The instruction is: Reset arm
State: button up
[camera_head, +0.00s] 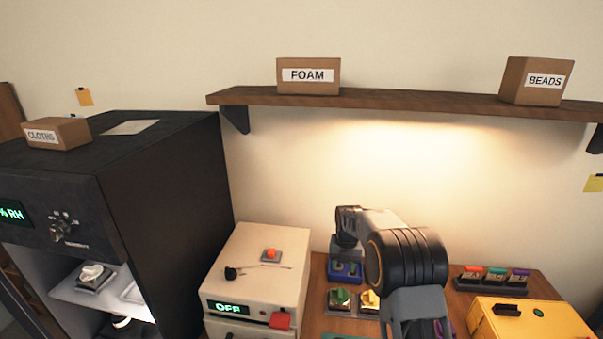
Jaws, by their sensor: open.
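My arm rises from the bottom of the head view, right of centre, over the wooden bench (318,290). A thick black joint sits at its bend, and a grey link runs back and left from there. My gripper (346,250) is at the far end of that link, small and partly hidden, just above or in front of a blue block (345,271). It is open, and nothing shows held in it. I cannot tell whether it touches the block.
A beige box (262,250) reading OFF stands left of the arm, beside a tall black cabinet (165,190). A yellow case (535,320) and a dark rack (492,280) are on the right. A shelf (420,99) with FOAM and BEADS boxes hangs above; the space beneath it is clear.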

jog(key=s+r+m+t+b, duration=0.1)
jog(key=s+r+m, duration=0.3)
jog(key=s+m, duration=0.5)
jog(key=s+r+m+t+b, duration=0.1)
jog(key=s+r+m, duration=0.3)
jog(key=s+m, duration=0.6)
jog(key=s+r+m+t+b, duration=0.2)
jog(key=s+r+m, duration=0.2)
jog(key=s+m, duration=0.6)
jog(key=shift+r+m+t, duration=0.3)
jog(key=shift+m+t, duration=0.1)
jog(key=shift+m, duration=1.6)
jog(key=shift+d, duration=0.1)
jog(key=shift+c, duration=0.4)
